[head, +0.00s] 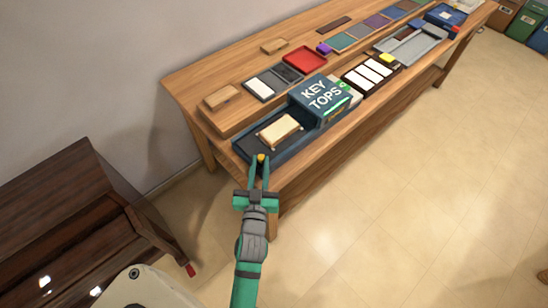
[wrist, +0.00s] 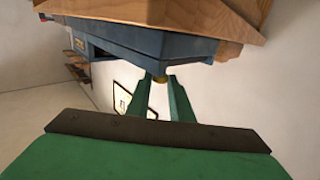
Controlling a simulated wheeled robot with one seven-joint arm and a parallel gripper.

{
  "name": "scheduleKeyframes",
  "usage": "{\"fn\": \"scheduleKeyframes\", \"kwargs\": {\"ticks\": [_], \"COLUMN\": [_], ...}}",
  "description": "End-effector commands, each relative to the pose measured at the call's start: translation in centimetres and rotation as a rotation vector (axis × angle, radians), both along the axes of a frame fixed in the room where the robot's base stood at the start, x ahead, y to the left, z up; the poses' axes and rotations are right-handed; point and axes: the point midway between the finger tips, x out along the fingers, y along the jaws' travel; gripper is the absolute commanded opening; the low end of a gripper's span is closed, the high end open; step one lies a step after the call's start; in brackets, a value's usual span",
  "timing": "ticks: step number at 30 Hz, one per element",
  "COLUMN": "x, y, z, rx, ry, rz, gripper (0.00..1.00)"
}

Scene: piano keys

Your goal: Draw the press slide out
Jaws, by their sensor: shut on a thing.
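The blue press labelled KEY TOPS (head: 321,96) stands on the wooden bench. Its slide (head: 244,150) is a dark tray in a blue frame that extends from the press toward the bench's near end. A cream block (head: 279,131) lies on the slide. My gripper (head: 261,162) is at the slide's near end, shut on a small yellow knob (head: 261,157). The wrist view also shows the knob (wrist: 160,78) between my green fingertips, against the slide's blue edge (wrist: 135,38). The inside of the press is hidden.
The wooden bench (head: 183,93) also bears a red tray (head: 305,59), white key pieces (head: 370,73) and a grey tray (head: 417,47) farther along. A dark brown piano-like piece (head: 60,215) stands at left. The tiled floor (head: 400,180) at right is clear.

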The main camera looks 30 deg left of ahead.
Motion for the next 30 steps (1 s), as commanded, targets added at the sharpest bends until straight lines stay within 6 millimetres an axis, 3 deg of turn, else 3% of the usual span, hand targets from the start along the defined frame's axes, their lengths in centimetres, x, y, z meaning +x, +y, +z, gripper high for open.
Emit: {"fn": "scheduleKeyframes", "kwargs": {"ticks": [15, 16, 18, 30], "x": [-1.1, -1.1, -1.1, -1.5], "y": [0.6, 0.6, 0.6, 0.1], "z": [-0.1, -0.1, -0.1, -0.1], "rx": [0.001, 0.001, 0.001, 0.000], "ry": [0.004, 0.004, 0.004, 0.001], "rz": [0.009, 0.009, 0.008, 0.004], "gripper": [0.00, 0.27, 0.37, 0.37]}}
